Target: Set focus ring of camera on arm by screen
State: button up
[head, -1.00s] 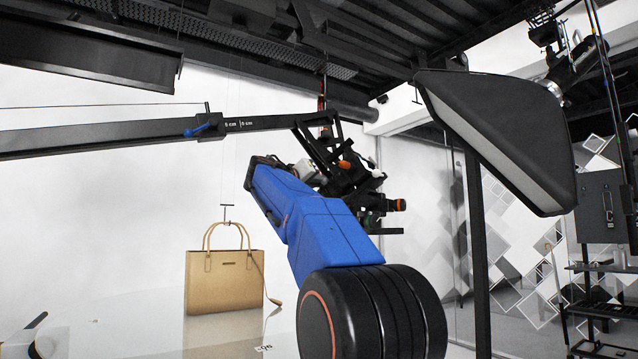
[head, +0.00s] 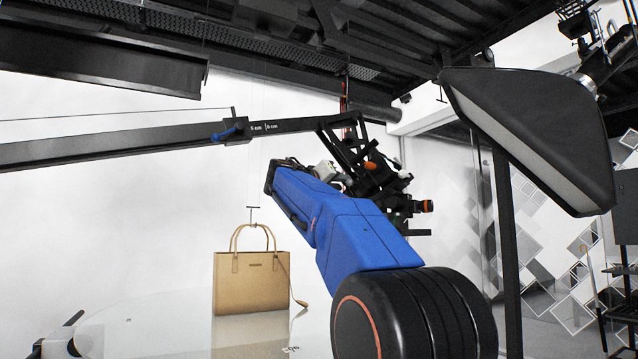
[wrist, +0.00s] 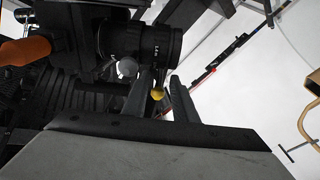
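The camera on the boom arm (head: 385,180) is a dark rig at the end of a long black boom, right of centre in the head view. A small orange-ringed part (head: 427,206) sticks out on its right. In the wrist view, a black lens (wrist: 152,42) with white markings and ribbed rings is at upper centre. My gripper (wrist: 163,82) has two dark fingers pointing up just below the lens. They look apart, with a small yellow knob (wrist: 157,94) seen between them. I cannot tell whether they touch the lens. The gripper is not clear in the head view. No screen is identifiable.
A tan handbag (head: 252,283) stands on a glossy pale turntable (head: 150,322) at lower left. A big softbox light (head: 535,135) hangs at right beside a dark post (head: 505,240). In the wrist view, an orange part (wrist: 25,51) and dark rig structure crowd the left.

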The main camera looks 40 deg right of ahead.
jog(key=v, duration=1.5)
jog(key=shift+s+a+r, duration=0.1)
jog(key=shift+r, duration=0.05)
